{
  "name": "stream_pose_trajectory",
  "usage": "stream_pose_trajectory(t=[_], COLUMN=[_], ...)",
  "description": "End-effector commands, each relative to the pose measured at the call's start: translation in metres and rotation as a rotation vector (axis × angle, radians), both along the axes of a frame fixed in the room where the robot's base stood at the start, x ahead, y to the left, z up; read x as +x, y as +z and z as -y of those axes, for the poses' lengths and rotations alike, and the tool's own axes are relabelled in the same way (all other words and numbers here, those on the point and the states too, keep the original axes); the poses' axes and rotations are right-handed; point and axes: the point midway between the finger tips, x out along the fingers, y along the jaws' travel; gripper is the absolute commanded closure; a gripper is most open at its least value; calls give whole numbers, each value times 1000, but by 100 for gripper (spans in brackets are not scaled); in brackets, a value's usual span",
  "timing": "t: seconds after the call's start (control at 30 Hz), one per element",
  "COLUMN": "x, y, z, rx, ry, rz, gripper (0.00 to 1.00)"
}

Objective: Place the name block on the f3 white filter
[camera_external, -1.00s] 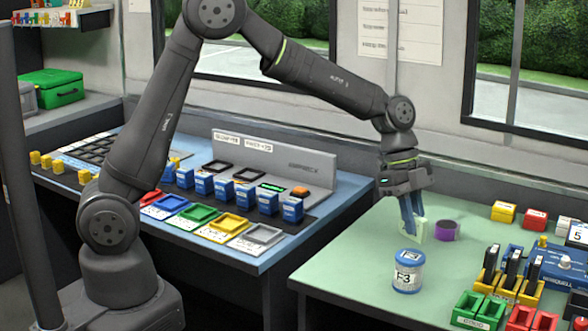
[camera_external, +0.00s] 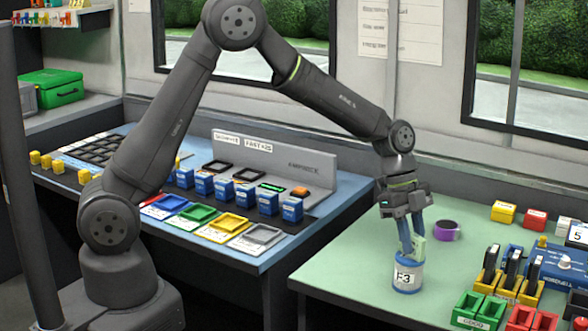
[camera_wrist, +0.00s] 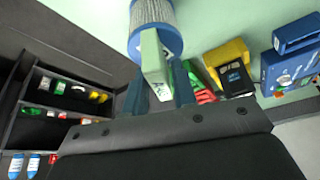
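The f3 white filter (camera_external: 407,278) is a white cylinder with blue rims and an F3 label, upright on the green table. It also shows at the top of the wrist view (camera_wrist: 157,15). My gripper (camera_external: 411,246) points down over the filter with its blue fingers shut on the name block (camera_external: 419,248), a pale green block with dark lettering. In the wrist view the block (camera_wrist: 154,62) stands between the fingers, in front of the filter. It is at the filter's top rim; I cannot tell whether they touch. The fingers hide part of the filter's top.
A purple ring (camera_external: 446,231) lies behind and right of the filter. Green bins (camera_external: 468,308), red bins (camera_external: 520,318) and yellow holders (camera_external: 487,282) stand to the right. The green table (camera_external: 345,268) is clear left of the filter.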

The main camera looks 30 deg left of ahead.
Motion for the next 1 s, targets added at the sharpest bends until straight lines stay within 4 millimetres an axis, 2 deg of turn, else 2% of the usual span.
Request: stream_pose_trajectory(t=[0.33, 0.47, 0.8, 1.0], x=[0, 2, 12, 16], y=[2, 12, 77, 105], z=[0, -3, -28, -39], rx=[0, -2, -2, 0], ry=[0, 1, 1, 0], rz=[0, 1, 1, 0], gripper=[64, 64, 64, 64])
